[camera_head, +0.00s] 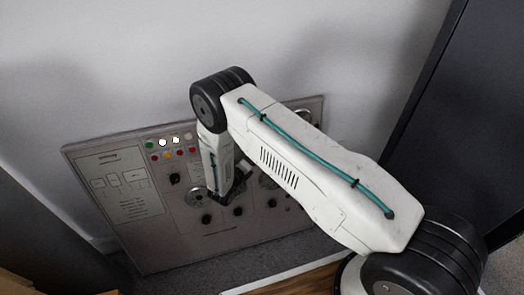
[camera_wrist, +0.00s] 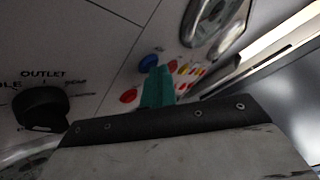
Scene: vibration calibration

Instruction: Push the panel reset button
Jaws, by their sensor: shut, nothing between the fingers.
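The grey control panel (camera_head: 150,240) leans against the wall in the head view. My gripper (camera_head: 222,198) hangs in front of its middle and hides part of it. In the wrist view my gripper's teal fingertips (camera_wrist: 158,82) are shut and empty, close to a red button (camera_wrist: 128,96) and a blue button (camera_wrist: 149,62). The red button is left of the fingertips and the blue one just above. I cannot tell whether the fingertips touch the panel. No reset label is readable, so I cannot tell which button is the reset.
A black knob (camera_wrist: 40,108) under the word OUTLET is at the left of the wrist view. A chrome-rimmed round fitting (camera_wrist: 212,20) is at the top. Green and white lamps (camera_head: 164,142) line the panel's upper part. A dark cabinet (camera_head: 465,110) stands at the right.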

